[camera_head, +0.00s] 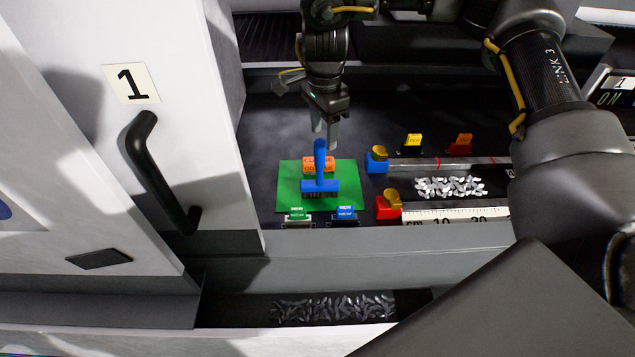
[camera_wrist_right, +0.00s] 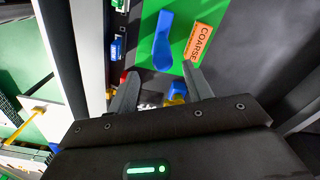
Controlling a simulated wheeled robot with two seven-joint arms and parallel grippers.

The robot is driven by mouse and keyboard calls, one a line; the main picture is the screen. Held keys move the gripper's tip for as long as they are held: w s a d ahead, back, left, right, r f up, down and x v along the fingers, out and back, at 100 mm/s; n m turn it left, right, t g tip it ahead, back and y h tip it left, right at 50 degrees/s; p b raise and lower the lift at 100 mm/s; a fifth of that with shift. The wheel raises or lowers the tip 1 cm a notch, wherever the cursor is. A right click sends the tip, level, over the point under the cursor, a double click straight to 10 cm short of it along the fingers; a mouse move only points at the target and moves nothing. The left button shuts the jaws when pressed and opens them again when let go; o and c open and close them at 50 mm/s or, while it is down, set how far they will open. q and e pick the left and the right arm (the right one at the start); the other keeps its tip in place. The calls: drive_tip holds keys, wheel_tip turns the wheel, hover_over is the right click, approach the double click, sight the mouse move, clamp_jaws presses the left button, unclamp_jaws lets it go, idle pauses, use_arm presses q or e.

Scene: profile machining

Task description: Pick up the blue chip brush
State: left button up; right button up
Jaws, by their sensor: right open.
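The blue chip brush (camera_head: 320,182) sits on a green mat (camera_head: 345,176) inside the machine, its handle pointing up and its dark bristles toward the near side. Its blue handle also shows in the right wrist view (camera_wrist_right: 164,42). My right gripper (camera_head: 326,130) hangs pointing down just beyond and above the handle end; it is open and looks empty. In the right wrist view its two fingers (camera_wrist_right: 161,85) are spread apart, with the handle ahead of them. My left gripper is not in view.
An orange block marked COARSE (camera_wrist_right: 203,38) stands behind the brush on the mat. To the right are a blue clamp (camera_head: 376,161), a red clamp (camera_head: 388,207), a metal bar (camera_head: 440,163) and metal chips (camera_head: 450,187). A machine door with a black handle (camera_head: 158,172) stands left.

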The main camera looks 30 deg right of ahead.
sight(322, 141)
wheel_tip(322, 141, down, 4)
drive_tip(key=shift+w+r+p, duration=0.1)
drive_tip(key=shift+r+p, duration=0.15)
drive_tip(key=shift+p, duration=0.05)
drive_tip(key=shift+a+f+p, duration=0.1)
drive_tip(key=shift+f+p, duration=0.15)
drive_tip(key=shift+p, duration=0.15)
drive_tip(key=f+p, duration=0.2)
drive_tip(key=f, duration=0.1)
drive_tip(key=shift+w+a+f, duration=0.15)
drive_tip(key=shift+w+f, duration=0.05)
drive_tip(key=shift+f, duration=0.65)
drive_tip(key=shift+c, duration=1)
drive_tip(key=c, duration=0.9)
